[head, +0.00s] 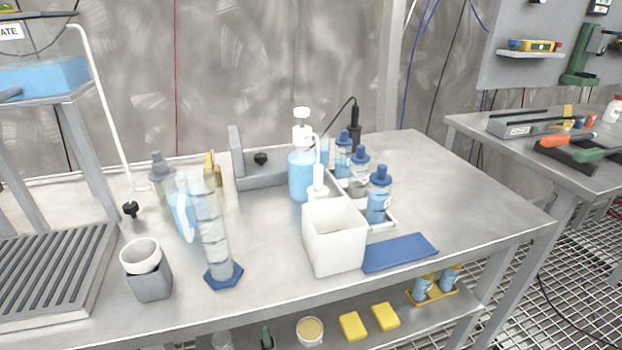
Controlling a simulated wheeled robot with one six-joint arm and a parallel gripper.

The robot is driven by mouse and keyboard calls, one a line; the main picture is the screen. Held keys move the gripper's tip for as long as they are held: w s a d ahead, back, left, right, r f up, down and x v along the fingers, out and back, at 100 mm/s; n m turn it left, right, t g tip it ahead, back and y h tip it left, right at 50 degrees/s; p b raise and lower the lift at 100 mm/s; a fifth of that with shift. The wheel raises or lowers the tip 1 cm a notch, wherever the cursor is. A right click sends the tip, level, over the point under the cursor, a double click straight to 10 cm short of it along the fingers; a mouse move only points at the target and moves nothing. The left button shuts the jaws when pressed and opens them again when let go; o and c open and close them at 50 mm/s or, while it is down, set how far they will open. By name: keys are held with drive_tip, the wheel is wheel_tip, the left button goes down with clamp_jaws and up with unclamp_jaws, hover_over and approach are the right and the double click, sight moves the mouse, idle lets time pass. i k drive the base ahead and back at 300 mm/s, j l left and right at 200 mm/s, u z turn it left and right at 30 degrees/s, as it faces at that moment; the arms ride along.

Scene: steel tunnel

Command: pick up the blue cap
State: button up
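Several small bottles with blue caps stand in a row in a white rack (386,222) on the steel bench. The nearest blue cap (380,176) sits on a bottle of blue liquid (377,206). Behind it, another blue cap (361,157) tops a bottle with greyish contents (358,183). A further blue cap (343,137) tops a bottle farther back. All these caps are upright on their bottles. No loose blue cap is clearly visible. My gripper is not in view.
A white open box (335,238) and blue mat (400,252) lie in front of the rack. A blue pump bottle (301,176) stands left of it. A tall clear cylinder (213,235), a grey holder with white cup (149,283) and ribbed tray (55,275) are farther left. The bench's right end is clear.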

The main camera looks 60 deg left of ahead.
sight(360, 157)
drive_tip(key=u, duration=0.45)
drive_tip(key=i+l+u, duration=0.1)
drive_tip(key=u, duration=0.4)
drive_tip(key=l+u, duration=0.1)
drive_tip(key=u, duration=0.35)
drive_tip(key=i+l+u, duration=0.1)
drive_tip(key=u, duration=0.35)
drive_tip(key=l+u, duration=0.8)
drive_tip(key=l, duration=0.25)
drive_tip(key=l+u, duration=0.4)
drive_tip(key=k+l+u, duration=0.2)
drive_tip(key=l+u, duration=0.2)
drive_tip(key=l, duration=0.15)
drive_tip(key=k+l, duration=0.15)
drive_tip(key=l, duration=0.25)
drive_tip(key=k+l, duration=0.15)
drive_tip(key=l, duration=0.2)
drive_tip(key=k+l+u, duration=0.1)
drive_tip(key=l, duration=0.3)
drive_tip(key=k+l, duration=0.2)
drive_tip(key=l, duration=0.15)
